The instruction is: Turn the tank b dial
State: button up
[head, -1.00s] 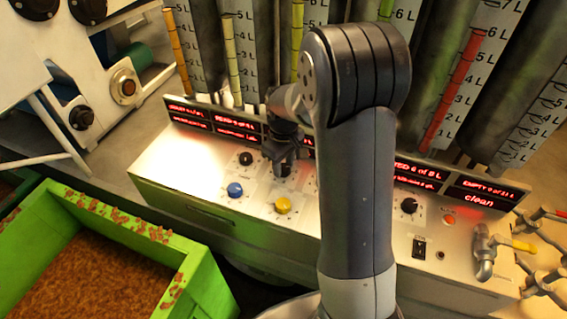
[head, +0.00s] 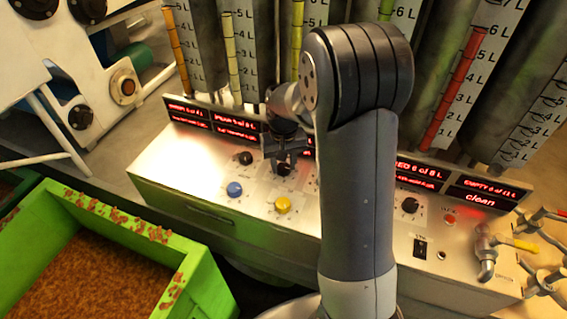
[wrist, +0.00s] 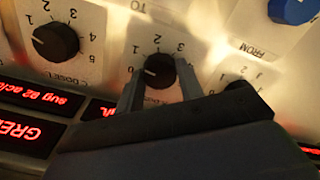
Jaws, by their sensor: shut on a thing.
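My gripper (wrist: 160,88) is closed around a black round dial (wrist: 158,70) in the wrist view, one finger on each side. The dial's white mark points near the 0 of its scale; its label is mostly hidden by my gripper. It sits beside the dial marked C DOSE L (wrist: 55,42). A third dial (wrist: 238,85) is partly hidden on the other side. In the head view my gripper (head: 284,163) is over the panel, and the gripped dial (head: 284,171) shows just below it.
The steel panel (head: 165,165) also carries a black dial (head: 246,158), a blue knob (head: 235,189), a yellow knob (head: 283,204), a further black dial (head: 409,205) and a switch (head: 420,247). Red displays (head: 238,122) line its back. A green bin (head: 205,285) stands at front left.

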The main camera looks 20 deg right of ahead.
aim_at(283, 167)
jog(key=shift+m, duration=1.1)
jog(key=o, duration=1)
jog(key=shift+r, duration=0.15)
notch_tip(283, 167, up, 11)
jog(key=shift+f, duration=0.2)
